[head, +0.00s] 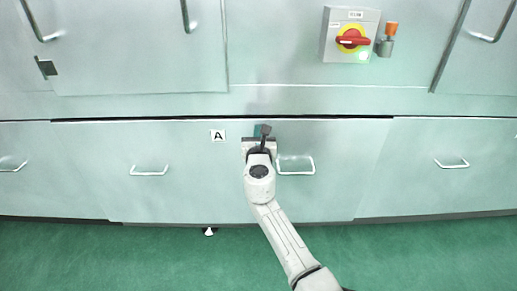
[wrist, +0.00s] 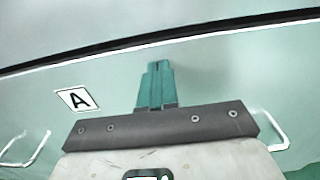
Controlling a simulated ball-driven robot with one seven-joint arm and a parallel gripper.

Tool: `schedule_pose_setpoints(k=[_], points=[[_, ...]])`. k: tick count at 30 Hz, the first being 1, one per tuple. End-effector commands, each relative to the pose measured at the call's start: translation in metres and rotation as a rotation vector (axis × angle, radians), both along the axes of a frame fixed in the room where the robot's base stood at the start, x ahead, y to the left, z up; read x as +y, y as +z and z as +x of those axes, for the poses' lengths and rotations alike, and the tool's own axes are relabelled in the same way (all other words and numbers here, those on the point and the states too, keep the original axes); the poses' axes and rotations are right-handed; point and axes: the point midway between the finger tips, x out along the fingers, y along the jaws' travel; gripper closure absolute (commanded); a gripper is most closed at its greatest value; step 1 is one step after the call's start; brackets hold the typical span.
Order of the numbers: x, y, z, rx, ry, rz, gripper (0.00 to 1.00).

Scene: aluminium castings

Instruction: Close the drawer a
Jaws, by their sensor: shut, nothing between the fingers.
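Drawer A (head: 200,190) is a wide pale green front with two white handles, left (head: 149,173) and right (head: 313,166). Its "A" label (head: 218,135) also shows in the wrist view (wrist: 77,100). A dark gap runs along its top edge, and its lower edge sits slightly lower than the neighbouring fronts, so it looks a little out. My gripper (head: 262,130) is in front of the drawer's upper part, between the label and the right handle. In the wrist view its green fingers (wrist: 157,70) are together and empty, against or close to the front; contact cannot be told.
Neighbouring drawer fronts stand at left (head: 25,185) and right (head: 440,190). Above are cabinet doors (head: 140,50) and a grey switch box (head: 333,40) with a red knob, beside an orange-topped fitting (head: 391,29).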

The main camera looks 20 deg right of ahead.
Motion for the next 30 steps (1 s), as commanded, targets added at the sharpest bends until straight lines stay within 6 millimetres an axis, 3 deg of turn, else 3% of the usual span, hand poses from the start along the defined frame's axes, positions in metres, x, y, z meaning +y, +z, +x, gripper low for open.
schedule_pose_setpoints(k=[13, 30], points=[[-0.005, 0.001, 0.016, 0.0, 0.003, 0.001, 1.0], [-0.001, 0.002, 0.009, 0.002, 0.001, 0.001, 1.0]])
